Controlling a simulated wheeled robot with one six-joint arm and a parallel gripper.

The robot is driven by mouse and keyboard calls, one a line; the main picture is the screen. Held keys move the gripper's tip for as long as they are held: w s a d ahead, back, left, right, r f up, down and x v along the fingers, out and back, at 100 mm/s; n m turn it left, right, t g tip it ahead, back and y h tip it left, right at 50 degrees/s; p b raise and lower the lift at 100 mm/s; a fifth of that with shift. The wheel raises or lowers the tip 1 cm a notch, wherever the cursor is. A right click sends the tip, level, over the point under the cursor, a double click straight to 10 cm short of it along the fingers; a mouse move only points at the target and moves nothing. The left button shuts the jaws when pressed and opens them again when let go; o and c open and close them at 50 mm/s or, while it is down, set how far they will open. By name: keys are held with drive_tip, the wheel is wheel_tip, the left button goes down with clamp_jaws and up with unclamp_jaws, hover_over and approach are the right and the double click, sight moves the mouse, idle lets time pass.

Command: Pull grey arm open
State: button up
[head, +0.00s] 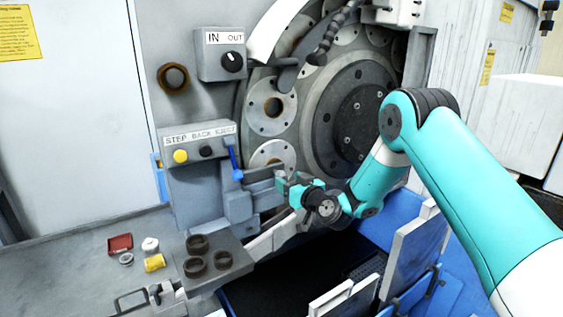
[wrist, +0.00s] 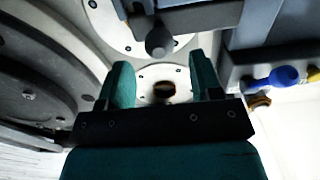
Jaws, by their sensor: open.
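The grey arm (head: 262,173) sticks out to the right from the grey fixture below the button box, in front of the ring disc. In the wrist view a grey bar (wrist: 190,15) with a dark round knob (wrist: 159,42) at its left end crosses the top. I take this to be the same arm. My gripper (head: 285,186) is at the arm's right end in the head view. In the wrist view my gripper (wrist: 164,75) has its two teal fingers apart, with nothing held between them. The knob lies just beyond the fingertips, roughly between them. I cannot tell whether they touch.
A blue lever (head: 235,165) stands left of the grey arm; its blue knob (wrist: 284,77) shows in the wrist view. The large ring disc (head: 345,120) is close behind my gripper. A shelf (head: 234,271) with dark rings and a dark open bin lie below.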

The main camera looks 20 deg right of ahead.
sight(284, 177)
drive_tip(key=shift+p+x, duration=1)
drive_tip(key=shift+x, duration=1.55)
clamp_jaws()
drive_tip(key=shift+d, duration=0.1)
